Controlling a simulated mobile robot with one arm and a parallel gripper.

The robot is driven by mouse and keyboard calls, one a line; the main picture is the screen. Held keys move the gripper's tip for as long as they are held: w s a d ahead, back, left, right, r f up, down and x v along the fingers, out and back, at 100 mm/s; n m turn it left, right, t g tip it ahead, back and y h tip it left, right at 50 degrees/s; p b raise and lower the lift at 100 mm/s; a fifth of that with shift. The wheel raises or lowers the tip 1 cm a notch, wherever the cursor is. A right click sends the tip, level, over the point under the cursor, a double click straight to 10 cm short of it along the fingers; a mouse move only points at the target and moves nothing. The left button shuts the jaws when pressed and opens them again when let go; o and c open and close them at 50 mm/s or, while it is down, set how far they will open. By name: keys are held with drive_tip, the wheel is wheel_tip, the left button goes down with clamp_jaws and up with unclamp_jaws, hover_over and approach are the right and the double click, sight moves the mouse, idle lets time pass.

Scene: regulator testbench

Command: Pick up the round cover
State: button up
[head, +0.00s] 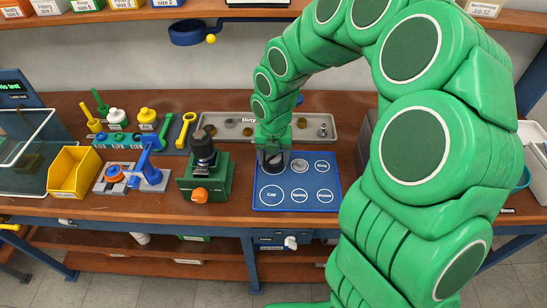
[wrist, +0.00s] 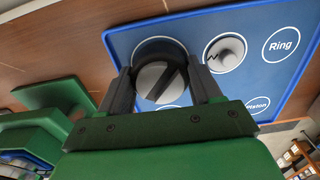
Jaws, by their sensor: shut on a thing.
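The round cover (wrist: 160,82) is a dark round piece with a grey face and a black bar across it. It is between the two fingers of my gripper (wrist: 158,72), which is shut on it. In the head view, the dark cover (head: 275,166) is at the upper left of the blue mat (head: 317,181), with my gripper (head: 274,150) directly above it, partly hiding it. The mat also shows in the wrist view (wrist: 125,43). I cannot tell whether the cover touches the mat.
A small metal part (head: 300,165) lies on the mat beside the cover. A green fixture (head: 215,187) with a black cylinder (head: 203,147) stands left of the mat. The grey "Dirty" tray (head: 222,121) lies behind. A yellow bin (head: 74,172) and a blue press (head: 150,174) stand farther left.

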drive_tip(key=shift+r, duration=0.4)
wheel_tip(320, 180, up, 2)
drive_tip(key=shift+r, duration=0.2)
drive_tip(key=s+d+r, duration=0.4)
drive_tip(key=s+r, duration=0.5)
drive_tip(key=s, duration=0.4)
drive_tip(key=m, duration=0.8)
hover_over(273, 157)
drive_tip(key=s+a, duration=0.1)
drive_tip(key=a, duration=0.6)
drive_tip(key=w+a+m, duration=0.3)
drive_tip(key=a, duration=0.4)
drive_tip(key=w+a+m, duration=0.2)
drive_tip(key=w+a, duration=0.1)
drive_tip(key=a, duration=0.5)
drive_tip(key=s+a+m, duration=0.1)
drive_tip(key=a+m, duration=0.4)
drive_tip(key=a, duration=1.1)
drive_tip(key=s+a+f+m, duration=0.1)
drive_tip(key=s+a, duration=0.1)
drive_tip(key=s, duration=0.1)
drive_tip(key=s+a+f+m, duration=0.1)
drive_tip(key=s+a, duration=0.2)
drive_tip(key=s+a+f+m, duration=0.1)
drive_tip(key=s+a, duration=0.2)
drive_tip(key=s, duration=0.1)
drive_tip(key=shift+m, duration=0.3)
drive_tip(key=shift+f, duration=1.95)
drive_tip(key=shift+f, duration=0.25)
